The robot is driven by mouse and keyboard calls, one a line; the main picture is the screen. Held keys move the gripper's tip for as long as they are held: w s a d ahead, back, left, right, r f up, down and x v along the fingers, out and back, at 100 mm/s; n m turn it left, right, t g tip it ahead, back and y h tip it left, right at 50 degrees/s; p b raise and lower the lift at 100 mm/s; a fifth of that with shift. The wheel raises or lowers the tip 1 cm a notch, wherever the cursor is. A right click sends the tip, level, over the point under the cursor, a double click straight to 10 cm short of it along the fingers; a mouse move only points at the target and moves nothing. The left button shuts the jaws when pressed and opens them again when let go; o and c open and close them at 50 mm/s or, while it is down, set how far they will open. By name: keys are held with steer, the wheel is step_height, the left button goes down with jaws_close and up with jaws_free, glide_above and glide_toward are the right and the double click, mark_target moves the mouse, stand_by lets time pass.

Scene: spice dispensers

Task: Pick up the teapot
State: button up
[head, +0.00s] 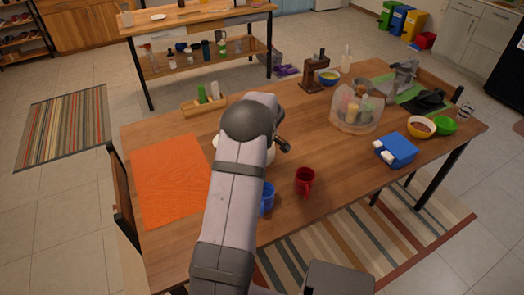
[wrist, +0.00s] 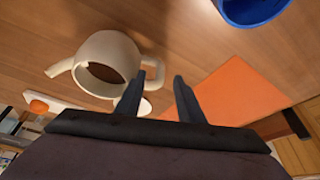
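The cream teapot (wrist: 122,45) shows in the wrist view without a lid, dark inside, its spout to the left and its handle (wrist: 157,68) to the right. In the head view my arm covers most of the teapot (head: 270,155). My gripper (wrist: 158,76) is open and empty. In the wrist view its left fingertip overlaps the handle loop and the right fingertip is to the right of the handle. I cannot tell whether they touch.
A blue mug (head: 268,198) and a red mug (head: 305,181) stand near the table's front edge. An orange cloth (head: 168,180) lies at the left. A wooden tray (head: 205,106) with bottles is behind. A glass dome (head: 355,112) stands right.

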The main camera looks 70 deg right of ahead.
steer(key=shift+x, duration=1.3)
jaws_close()
steer(key=shift+r, duration=0.1)
stand_by(0.4)
